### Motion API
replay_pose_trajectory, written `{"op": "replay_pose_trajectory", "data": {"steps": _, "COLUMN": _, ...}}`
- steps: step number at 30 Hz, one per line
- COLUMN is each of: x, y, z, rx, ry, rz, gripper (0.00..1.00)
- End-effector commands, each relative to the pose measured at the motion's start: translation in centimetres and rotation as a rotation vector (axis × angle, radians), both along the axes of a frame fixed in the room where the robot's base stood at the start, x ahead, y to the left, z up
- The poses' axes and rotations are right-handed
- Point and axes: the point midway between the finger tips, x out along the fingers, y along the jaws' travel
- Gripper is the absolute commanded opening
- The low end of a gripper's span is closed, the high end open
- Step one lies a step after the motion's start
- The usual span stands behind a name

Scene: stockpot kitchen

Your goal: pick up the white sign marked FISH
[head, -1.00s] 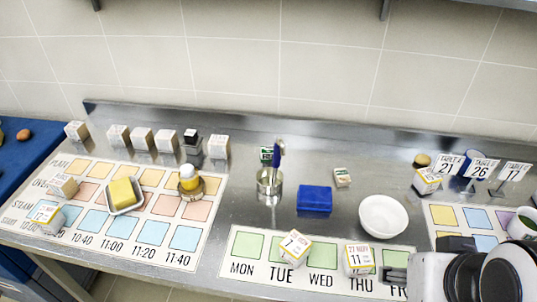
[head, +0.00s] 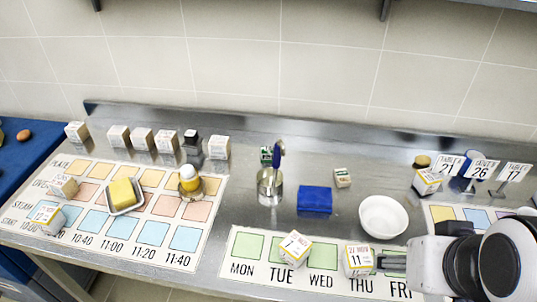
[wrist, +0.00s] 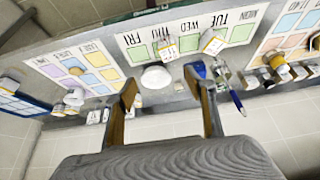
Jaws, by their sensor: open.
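I cannot make out a sign marked FISH in either view. The white signs I can see stand at the back right of the counter and read TABLE 21 (head: 447,166), 26 (head: 481,170) and 17 (head: 514,173).
A box marked 7 (head: 294,249) is on the weekday mat (head: 257,284). Yellow block on a white dish (head: 124,194) is at left.

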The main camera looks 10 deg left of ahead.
Motion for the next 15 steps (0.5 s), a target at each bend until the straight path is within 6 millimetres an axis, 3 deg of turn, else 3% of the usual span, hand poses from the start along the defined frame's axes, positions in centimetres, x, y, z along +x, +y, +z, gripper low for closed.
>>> {"op": "replay_pose_trajectory", "data": {"steps": 15, "x": 9.3, "y": 2.2, "z": 3.8, "rx": 0.009, "ry": 0.021, "rz": 0.029, "gripper": 0.54}}
